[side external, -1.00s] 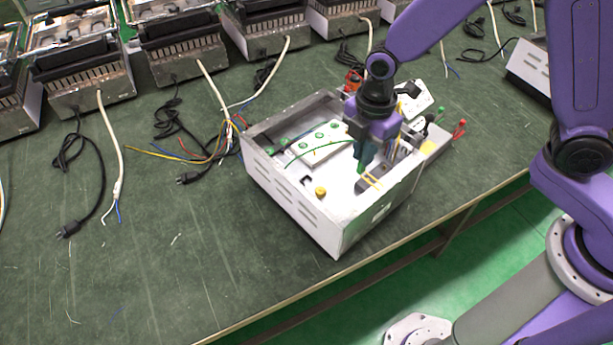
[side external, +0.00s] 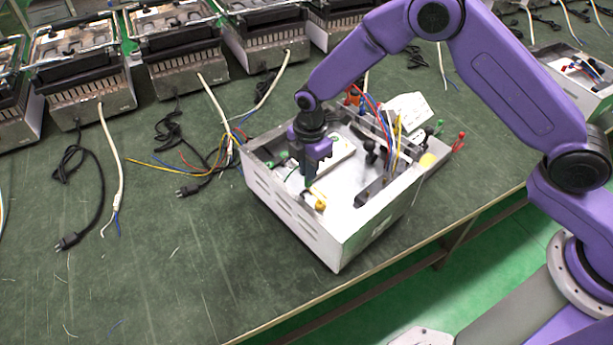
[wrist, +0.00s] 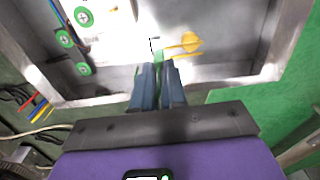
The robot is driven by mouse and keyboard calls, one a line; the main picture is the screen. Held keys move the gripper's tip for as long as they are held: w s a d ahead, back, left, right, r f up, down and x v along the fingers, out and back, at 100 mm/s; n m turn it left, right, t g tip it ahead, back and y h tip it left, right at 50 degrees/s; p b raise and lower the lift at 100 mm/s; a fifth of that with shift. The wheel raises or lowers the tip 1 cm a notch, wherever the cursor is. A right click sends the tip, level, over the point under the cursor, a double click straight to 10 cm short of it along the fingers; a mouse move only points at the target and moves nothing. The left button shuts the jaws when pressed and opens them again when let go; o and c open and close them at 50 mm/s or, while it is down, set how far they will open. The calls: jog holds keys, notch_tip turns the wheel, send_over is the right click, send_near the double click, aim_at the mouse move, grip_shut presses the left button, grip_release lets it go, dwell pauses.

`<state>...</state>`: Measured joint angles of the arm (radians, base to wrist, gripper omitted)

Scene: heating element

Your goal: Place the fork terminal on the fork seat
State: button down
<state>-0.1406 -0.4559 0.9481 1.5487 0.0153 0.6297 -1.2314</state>
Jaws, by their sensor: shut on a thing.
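My gripper (side external: 308,176) is inside the open metal box, over its near left part, pointing down. In the wrist view, its two fingers (wrist: 158,90) are shut on a small green piece (wrist: 161,57), taken as the fork terminal. Mostly the terminal's end shows between the fingertips. A small yellow fitting (side external: 320,204), which looks like the fork seat, is on the box floor just right of the fingertips. It also shows in the wrist view (wrist: 186,44), close beside the terminal's tip. I cannot tell whether they touch.
The metal box (side external: 290,212) has raised walls close around my gripper. A white block with green round terminals (wrist: 83,16) is inside. Red, blue and yellow wires (side external: 398,135) rise at the far right. Loose cords (side external: 185,150) lie on the green bench left of the box.

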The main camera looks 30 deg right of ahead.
jog(key=shift+w+a+f, duration=0.1)
jog(key=shift+w+f, duration=0.05)
jog(key=shift+f, duration=0.1)
jog(key=shift+w+f, duration=0.1)
jog(key=shift+f, duration=1.5)
jog(key=shift+f, duration=0.1)
jog(key=c, duration=1.2)
grip_release()
notch_tip(320, 180, up, 11)
jog(key=shift+r, duration=0.65)
